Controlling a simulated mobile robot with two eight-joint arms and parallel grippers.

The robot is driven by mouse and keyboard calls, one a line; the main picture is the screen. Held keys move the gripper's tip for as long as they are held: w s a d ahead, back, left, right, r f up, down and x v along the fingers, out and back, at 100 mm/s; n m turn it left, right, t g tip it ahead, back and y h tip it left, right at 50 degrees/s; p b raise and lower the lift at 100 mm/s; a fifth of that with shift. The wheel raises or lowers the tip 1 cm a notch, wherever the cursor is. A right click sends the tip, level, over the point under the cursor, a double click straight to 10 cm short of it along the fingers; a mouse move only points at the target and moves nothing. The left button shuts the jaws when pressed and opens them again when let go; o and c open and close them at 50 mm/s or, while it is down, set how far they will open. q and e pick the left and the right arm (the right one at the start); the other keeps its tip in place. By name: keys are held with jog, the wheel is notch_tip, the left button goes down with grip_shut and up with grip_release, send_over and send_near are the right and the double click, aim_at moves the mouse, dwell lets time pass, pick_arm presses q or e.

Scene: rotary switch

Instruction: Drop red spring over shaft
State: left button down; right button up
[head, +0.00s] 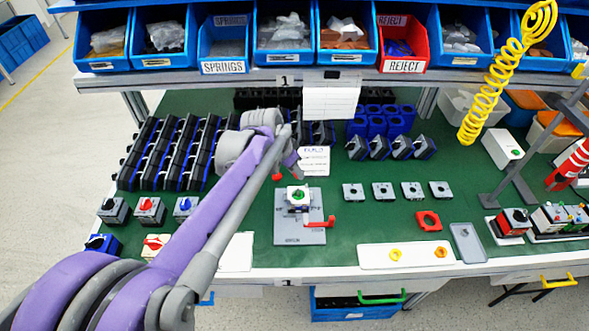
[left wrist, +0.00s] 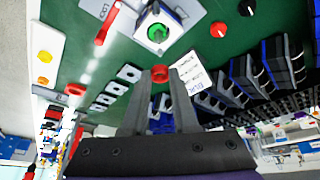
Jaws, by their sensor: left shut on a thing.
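My left gripper (head: 291,163) reaches in from the left, above and behind the grey fixture plate (head: 290,235). It also shows in the left wrist view (left wrist: 160,74), its fingertips shut on the small red spring (left wrist: 159,73). The spring cannot be made out in the head view. The switch body with the shaft (head: 298,195) is a pale block with a green centre on the plate. It also shows in the left wrist view (left wrist: 157,33). The spring looks apart from it, but the height gap is unclear. My right gripper is not in view.
A red lever (head: 320,222) stands at the plate's right side. A round red piece (head: 277,177) lies behind left. Grey square parts (head: 383,190) stand to the right. A white card (head: 314,160) and blue bins (head: 287,40) are behind. A yellow coil (head: 485,90) hangs right.

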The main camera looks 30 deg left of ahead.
pick_arm(q)
jog(key=shift+f, duration=0.1)
jog(key=shift+f+b, duration=1.5)
jog(key=shift+f, duration=0.8)
jog(key=shift+f, duration=0.15)
jog(key=shift+f+b, duration=0.7)
jog(key=shift+f, duration=0.3)
jog(key=c, duration=0.6)
grip_release()
jog(key=p+v, duration=0.1)
jog(key=v, duration=1)
